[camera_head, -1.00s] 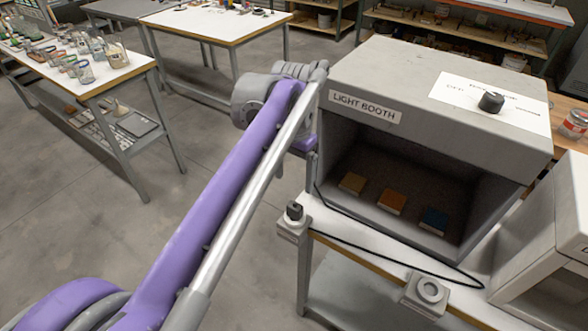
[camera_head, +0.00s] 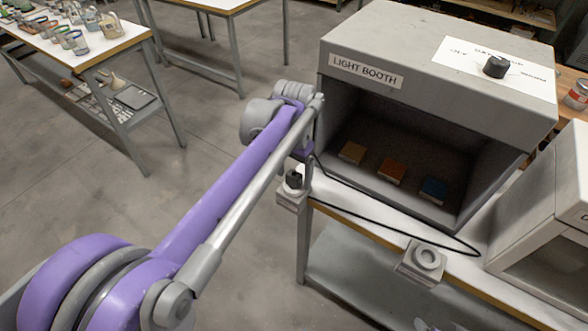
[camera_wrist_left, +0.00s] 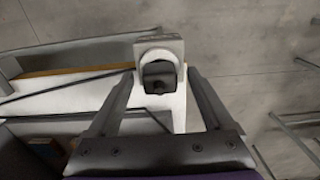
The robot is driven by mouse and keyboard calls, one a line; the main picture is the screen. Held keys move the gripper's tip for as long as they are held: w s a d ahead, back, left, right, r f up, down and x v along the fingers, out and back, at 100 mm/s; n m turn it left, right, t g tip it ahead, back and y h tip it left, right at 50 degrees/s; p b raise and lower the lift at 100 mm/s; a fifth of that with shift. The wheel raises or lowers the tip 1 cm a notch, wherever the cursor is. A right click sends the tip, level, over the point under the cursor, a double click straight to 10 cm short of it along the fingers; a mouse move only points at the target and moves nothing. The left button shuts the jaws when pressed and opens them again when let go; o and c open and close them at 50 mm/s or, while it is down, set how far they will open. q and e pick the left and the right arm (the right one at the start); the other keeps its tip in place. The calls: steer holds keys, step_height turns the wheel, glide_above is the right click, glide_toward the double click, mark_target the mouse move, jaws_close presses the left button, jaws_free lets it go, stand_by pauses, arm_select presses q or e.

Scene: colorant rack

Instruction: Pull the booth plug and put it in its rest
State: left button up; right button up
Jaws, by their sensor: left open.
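The booth plug (camera_head: 294,179) is a black knob standing in a grey socket block (camera_head: 292,198) at the left front corner of the bench. A black cord lies across the bench top from that side. The rest (camera_head: 427,257) is a grey block with a round ringed opening, at the bench's front edge further right. My left gripper (camera_head: 304,168) is at the plug, partly hidden by my arm. In the left wrist view the open fingers stand on either side of the dark plug (camera_wrist_left: 157,78) and its block, with gaps visible. My right gripper is not seen.
The light booth (camera_head: 400,95) stands on the bench just behind, with three coloured blocks inside and a black dial on top. A white box (camera_head: 545,215) stands at the right. A table of jars (camera_head: 85,45) is at far left. The floor between is clear.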

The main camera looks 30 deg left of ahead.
mark_target(294, 174)
arm_select(q)
jaws_close()
stand_by(0.7)
steer(key=shift+r+p, duration=0.5)
steer(key=shift+r, duration=0.25)
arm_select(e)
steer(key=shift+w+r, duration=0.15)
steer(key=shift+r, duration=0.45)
arm_select(q)
steer(key=shift+r+p, duration=1)
steer(key=shift+r, duration=0.55)
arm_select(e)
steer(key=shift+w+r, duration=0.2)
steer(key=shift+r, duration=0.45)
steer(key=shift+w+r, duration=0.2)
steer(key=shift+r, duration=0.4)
arm_select(q)
steer(key=shift+r+p, duration=0.35)
steer(key=shift+r, duration=0.3)
steer(key=shift+w+r+p, duration=0.1)
steer(key=shift+r+p, duration=0.65)
steer(key=shift+r, duration=0.6)
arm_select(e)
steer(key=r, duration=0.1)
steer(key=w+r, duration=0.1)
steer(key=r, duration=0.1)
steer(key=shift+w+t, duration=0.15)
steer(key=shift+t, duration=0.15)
